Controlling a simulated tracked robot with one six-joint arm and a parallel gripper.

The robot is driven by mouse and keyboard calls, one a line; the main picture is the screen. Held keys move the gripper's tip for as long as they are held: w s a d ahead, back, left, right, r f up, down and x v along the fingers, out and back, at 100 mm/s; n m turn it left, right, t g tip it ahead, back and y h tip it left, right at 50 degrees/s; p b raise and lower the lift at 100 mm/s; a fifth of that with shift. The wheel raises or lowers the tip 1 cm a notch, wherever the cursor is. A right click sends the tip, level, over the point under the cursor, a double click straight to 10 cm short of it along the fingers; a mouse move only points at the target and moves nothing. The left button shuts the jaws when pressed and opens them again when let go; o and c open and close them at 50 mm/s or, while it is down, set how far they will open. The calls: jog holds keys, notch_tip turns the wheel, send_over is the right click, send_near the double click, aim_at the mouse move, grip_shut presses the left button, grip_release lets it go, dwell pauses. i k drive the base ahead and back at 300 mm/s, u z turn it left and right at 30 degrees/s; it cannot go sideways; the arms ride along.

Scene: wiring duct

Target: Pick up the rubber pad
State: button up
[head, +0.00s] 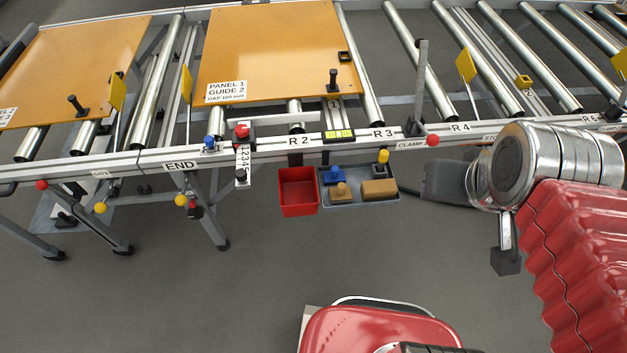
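A small grey tray (354,203) hangs at the front rail below the R3 label. In it lie a blue block with a knob (334,177), a tan block with a knob (341,192), a plain tan-brown block (379,189) and a dark piece under a yellow knob (382,164). I cannot tell for sure which piece is the rubber pad; none carries a readable label. My gripper (505,255) is at the right, apart from the tray. A dark tip on a pale finger shows; whether it is open or shut is unclear.
A red open bin (298,192) adjoins the tray on its left. The roller conveyor (280,150) runs behind, with two orange panels; the nearer-right one (275,50) reads PANEL 1 GUIDE 2. A CLAMP lever (422,90) stands upright above the rail.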

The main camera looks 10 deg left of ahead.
aim_at(332, 178)
jog(key=u, duration=1.5)
jog(key=i, duration=1)
jog(key=u, duration=0.05)
